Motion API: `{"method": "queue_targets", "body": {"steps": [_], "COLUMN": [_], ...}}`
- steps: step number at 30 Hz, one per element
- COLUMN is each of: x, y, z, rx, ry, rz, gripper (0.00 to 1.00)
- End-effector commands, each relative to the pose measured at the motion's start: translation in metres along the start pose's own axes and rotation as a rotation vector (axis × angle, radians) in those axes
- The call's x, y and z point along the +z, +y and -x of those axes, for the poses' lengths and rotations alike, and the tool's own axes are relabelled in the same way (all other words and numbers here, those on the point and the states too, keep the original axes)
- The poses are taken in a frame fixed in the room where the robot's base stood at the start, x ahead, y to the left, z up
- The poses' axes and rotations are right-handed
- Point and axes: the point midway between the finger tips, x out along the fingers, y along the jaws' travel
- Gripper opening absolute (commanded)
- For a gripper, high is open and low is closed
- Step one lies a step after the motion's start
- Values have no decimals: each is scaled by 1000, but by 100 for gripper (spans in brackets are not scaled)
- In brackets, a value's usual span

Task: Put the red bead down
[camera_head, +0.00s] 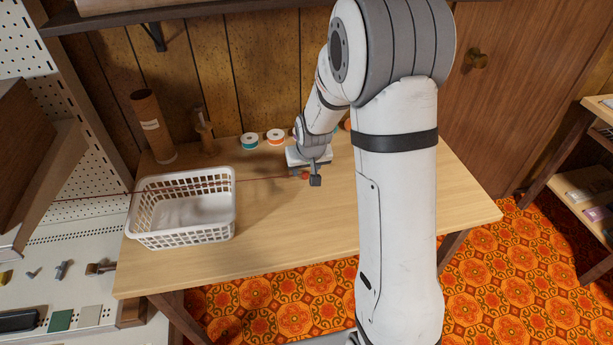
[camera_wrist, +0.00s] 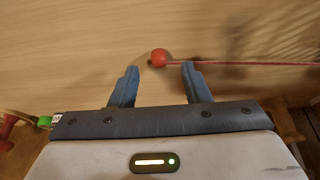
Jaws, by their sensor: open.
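The red bead (camera_wrist: 158,58) shows in the wrist view on the wooden table, with a red cord (camera_wrist: 250,62) running from it to the right. My gripper (camera_wrist: 159,75) is open. The bead lies just beyond and between its two blue-grey fingertips, apart from both. In the head view the red bead (camera_head: 305,175) is a small spot beside my gripper (camera_head: 307,172), over the middle of the table. The cord (camera_head: 270,178) runs left from there across the white basket.
A white basket (camera_head: 182,235) stands on the left of the table (camera_head: 285,220). Behind it are a brown tube (camera_head: 154,128) and a wooden stand (camera_head: 206,135). A teal spool (camera_head: 249,141) and an orange spool (camera_head: 276,137) stand at the back. The table's front middle is clear.

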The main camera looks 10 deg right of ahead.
Motion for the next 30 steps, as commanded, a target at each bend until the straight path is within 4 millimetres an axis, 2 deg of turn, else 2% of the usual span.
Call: {"method": "queue_targets", "body": {"steps": [3,6,14,30], "x": [1,1,1,1], "y": [1,1,2,2], "z": [-18,-25,-26,-26], "rx": [0,1,1,1], "ry": [-3,-2,-1,-1], "rz": [-1,-2,-2,-4], "gripper": [43,43,43,0]}}
